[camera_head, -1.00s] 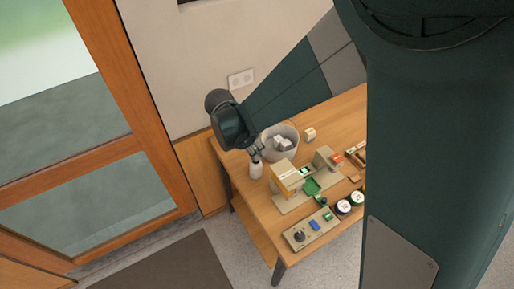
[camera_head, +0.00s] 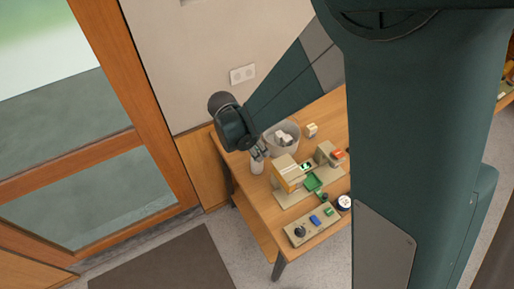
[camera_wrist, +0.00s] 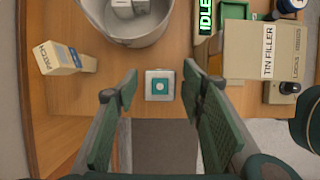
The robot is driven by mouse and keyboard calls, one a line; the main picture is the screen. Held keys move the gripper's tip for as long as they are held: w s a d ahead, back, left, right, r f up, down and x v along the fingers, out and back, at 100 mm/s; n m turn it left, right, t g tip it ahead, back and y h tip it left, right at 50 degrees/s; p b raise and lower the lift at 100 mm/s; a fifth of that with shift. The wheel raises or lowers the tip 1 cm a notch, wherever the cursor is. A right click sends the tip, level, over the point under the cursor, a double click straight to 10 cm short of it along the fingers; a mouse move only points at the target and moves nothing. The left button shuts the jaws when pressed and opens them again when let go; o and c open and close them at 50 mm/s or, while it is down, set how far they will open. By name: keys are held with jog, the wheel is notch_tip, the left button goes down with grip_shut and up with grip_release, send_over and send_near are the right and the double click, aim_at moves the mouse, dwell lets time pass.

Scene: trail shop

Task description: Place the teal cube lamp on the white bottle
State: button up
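The white bottle (camera_head: 257,167) stands upright near the table's left end in the head view, just below my gripper (camera_head: 261,153). In the wrist view a small teal square (camera_wrist: 160,86) with a pale round spot, likely the teal cube lamp, shows within a pale square outline. It lines up with the bottle's place, but I cannot tell from above whether it rests on the bottle. My gripper (camera_wrist: 160,88) is open, with one finger on each side of this square and visible gaps between. The bottle's body is hidden in the wrist view.
A pale bucket (camera_head: 295,149) holding grey-white blocks stands close to the bottle. A small box (camera_head: 312,130) stands behind it. The tin filler (camera_wrist: 268,52) is close on the wrist view's right. A control panel (camera_head: 313,226) lies at the table's front. The table's left edge is near.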

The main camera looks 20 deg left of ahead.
jog(key=shift+r, duration=0.15)
jog(key=shift+r, duration=0.1)
jog(key=v, duration=1.2)
dwell(0.4)
dwell(0.6)
